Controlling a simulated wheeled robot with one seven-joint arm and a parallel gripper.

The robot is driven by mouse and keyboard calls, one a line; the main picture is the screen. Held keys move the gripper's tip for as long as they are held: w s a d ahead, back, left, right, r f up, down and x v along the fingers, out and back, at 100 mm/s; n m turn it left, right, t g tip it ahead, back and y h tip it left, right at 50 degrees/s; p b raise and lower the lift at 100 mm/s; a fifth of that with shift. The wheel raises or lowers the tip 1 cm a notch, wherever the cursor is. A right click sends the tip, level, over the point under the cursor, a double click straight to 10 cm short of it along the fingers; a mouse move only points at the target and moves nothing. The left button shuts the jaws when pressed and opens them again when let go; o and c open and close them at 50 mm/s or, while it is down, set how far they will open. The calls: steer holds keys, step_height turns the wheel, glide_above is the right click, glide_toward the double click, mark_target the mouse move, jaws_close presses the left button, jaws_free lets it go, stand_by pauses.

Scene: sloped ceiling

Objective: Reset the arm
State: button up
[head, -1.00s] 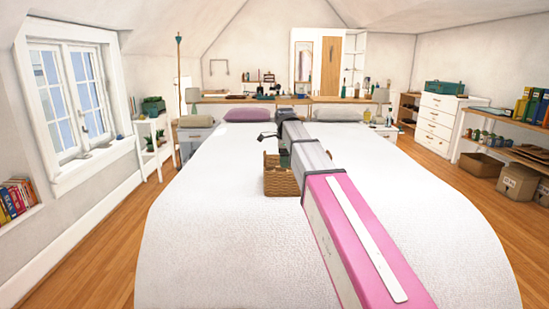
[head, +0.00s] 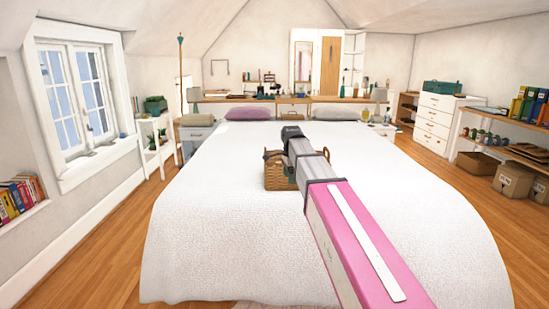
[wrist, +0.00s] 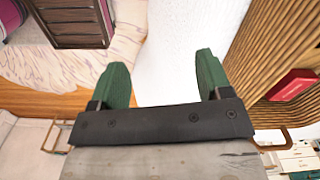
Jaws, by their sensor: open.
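My gripper (wrist: 161,62) shows in the wrist view with its two green fingers wide apart and nothing between them. White bedding shows beyond the gap. In the head view my arm reaches forward over the bed (head: 215,230), and its far end is over a wicker basket (head: 276,182). The arm hides part of the basket, and the fingers cannot be made out there. In the wrist view the woven basket (wrist: 272,50) is close on the right of the fingers, with a red object (wrist: 292,85) against it. I cannot tell whether the gripper touches the basket.
Wooden floor runs along both sides of the bed. A window (head: 78,100) and low books (head: 20,195) are at left. A white drawer unit (head: 438,118), shelves and cardboard boxes (head: 513,181) stand at right. A dark slatted crate (wrist: 72,22) shows in the wrist view.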

steer(key=s+d+f+n, duration=0.4)
steer(key=s+f, duration=0.3)
steer(key=f, duration=0.2)
steer(key=s+d+f+n, duration=0.4)
steer(key=s+f+n, duration=0.2)
steer(key=s+f, duration=0.2)
steer(key=s+d+f+n, duration=0.4)
steer(key=s+f, duration=0.4)
steer(key=f, duration=0.2)
steer(key=shift+f+n, duration=0.4)
steer(key=shift+n, duration=0.1)
steer(key=shift+s+d, duration=0.1)
